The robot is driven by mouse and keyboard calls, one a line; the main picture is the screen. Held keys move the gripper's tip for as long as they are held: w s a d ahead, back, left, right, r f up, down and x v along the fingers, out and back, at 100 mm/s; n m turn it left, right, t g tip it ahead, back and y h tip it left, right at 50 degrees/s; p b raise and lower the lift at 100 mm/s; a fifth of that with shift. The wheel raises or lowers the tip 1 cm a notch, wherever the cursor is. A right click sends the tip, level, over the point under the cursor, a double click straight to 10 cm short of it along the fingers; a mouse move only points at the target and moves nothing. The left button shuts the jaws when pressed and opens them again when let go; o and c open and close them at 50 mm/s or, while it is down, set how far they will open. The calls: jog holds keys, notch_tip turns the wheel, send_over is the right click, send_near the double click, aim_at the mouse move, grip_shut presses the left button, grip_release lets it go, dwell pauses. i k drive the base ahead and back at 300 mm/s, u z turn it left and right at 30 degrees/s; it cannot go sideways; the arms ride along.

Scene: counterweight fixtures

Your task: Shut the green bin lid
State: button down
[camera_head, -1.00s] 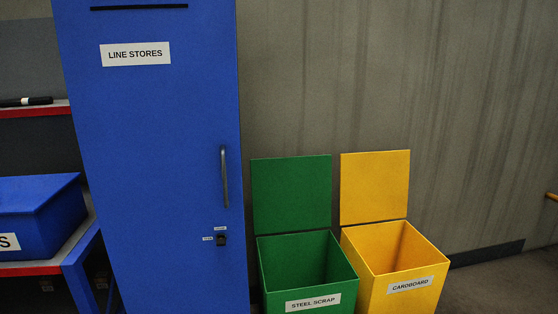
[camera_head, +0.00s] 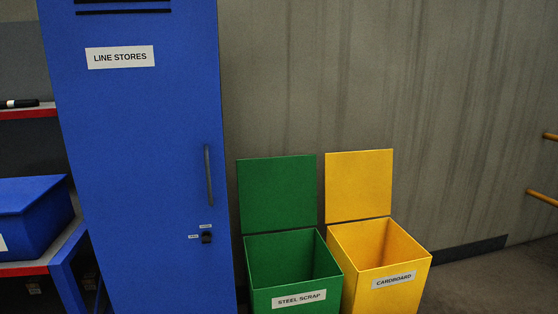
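The green bin (camera_head: 310,278), labelled STEEL SCRAP, stands on the floor right of the blue cabinet. Its green lid (camera_head: 277,193) is open, standing upright behind the bin's mouth near the wall. The inside that shows looks empty. My gripper is not in view.
A yellow bin (camera_head: 381,284) labelled CARDBOARD stands close on the right, its yellow lid (camera_head: 359,186) also up. A tall blue LINE STORES cabinet (camera_head: 135,160) with a handle (camera_head: 208,175) is on the left. A shelf with a blue box (camera_head: 30,210) is at far left. Floor at right is clear.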

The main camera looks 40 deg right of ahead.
aim_at(279, 193)
jog(key=u, duration=0.15)
jog(key=k, duration=0.9)
jog(key=z, duration=0.65)
jog(key=i, duration=1)
